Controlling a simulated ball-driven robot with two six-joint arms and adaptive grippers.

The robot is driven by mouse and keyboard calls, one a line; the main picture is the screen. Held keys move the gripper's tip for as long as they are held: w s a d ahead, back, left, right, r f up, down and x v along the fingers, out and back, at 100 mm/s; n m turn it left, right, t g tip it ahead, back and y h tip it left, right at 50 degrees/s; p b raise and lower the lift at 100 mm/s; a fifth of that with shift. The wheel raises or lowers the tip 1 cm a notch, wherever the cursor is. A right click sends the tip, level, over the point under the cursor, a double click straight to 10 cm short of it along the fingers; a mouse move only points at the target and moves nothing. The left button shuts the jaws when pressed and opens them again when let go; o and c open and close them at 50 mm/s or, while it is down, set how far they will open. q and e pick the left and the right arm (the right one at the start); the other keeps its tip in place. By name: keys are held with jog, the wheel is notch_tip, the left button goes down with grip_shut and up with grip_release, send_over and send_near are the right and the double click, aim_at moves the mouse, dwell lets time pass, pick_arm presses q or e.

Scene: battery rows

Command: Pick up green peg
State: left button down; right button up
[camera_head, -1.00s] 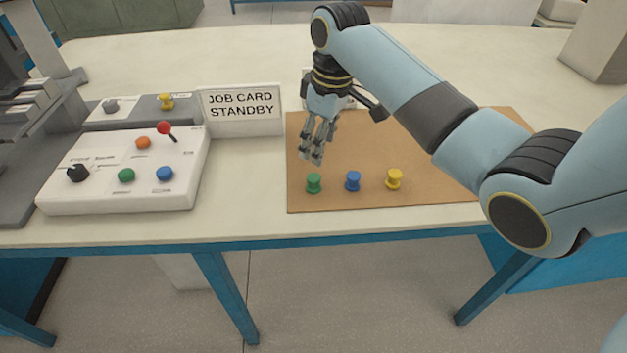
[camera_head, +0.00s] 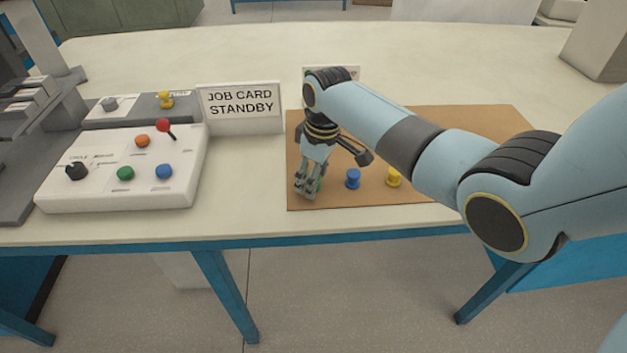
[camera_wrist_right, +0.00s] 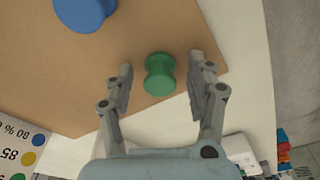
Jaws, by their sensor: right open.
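The green peg (camera_wrist_right: 160,74) stands on the brown mat (camera_wrist_right: 60,95), between the two open fingers of my right gripper (camera_wrist_right: 160,88) in the right wrist view. A gap shows on both sides of the peg, so the fingers do not grip it. In the head view my right gripper (camera_head: 308,188) is low over the left front part of the mat and hides most of the green peg (camera_head: 320,185). My left gripper is not in view.
A blue peg (camera_head: 353,178) and a yellow peg (camera_head: 393,177) stand to the right on the mat. A white button panel (camera_head: 100,190) and a job card sign (camera_head: 241,108) are to the left. The mat's right part is clear.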

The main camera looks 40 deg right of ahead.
jog(key=c, duration=1.1)
jog(key=shift+r, duration=0.15)
